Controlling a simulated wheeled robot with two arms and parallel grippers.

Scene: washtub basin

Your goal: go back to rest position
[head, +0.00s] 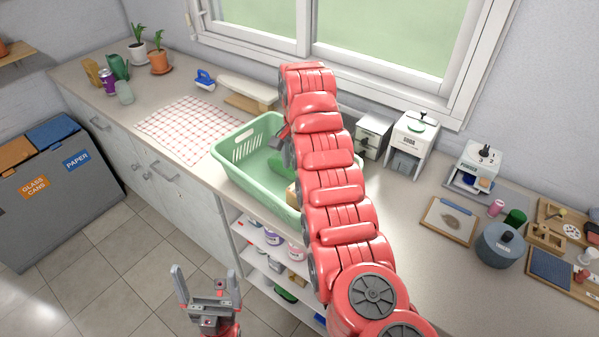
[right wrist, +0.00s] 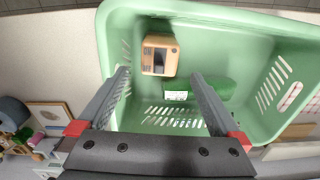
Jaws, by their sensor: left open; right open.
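My right arm reaches across the head view over the green washtub basin (head: 232,160) on the counter. In the right wrist view my right gripper (right wrist: 161,73) is open and empty, pointing down over the basin (right wrist: 125,25). Below it in the basin lie a tan box-like item (right wrist: 159,55) with a dark opening and a green bottle-like item (right wrist: 215,88) with a white label. The arm hides most of my right gripper in the head view. My left gripper (head: 205,278) is open and empty, low in front of the cabinets, pointing up.
A checked cloth (head: 185,128) lies left of the basin. Potted plants (head: 159,62) stand at the far left. A white machine (head: 412,140), a clipboard (head: 449,220) and a blue-grey pot (head: 499,246) stand to the right. Recycling bins (head: 60,190) stand left. The floor between is clear.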

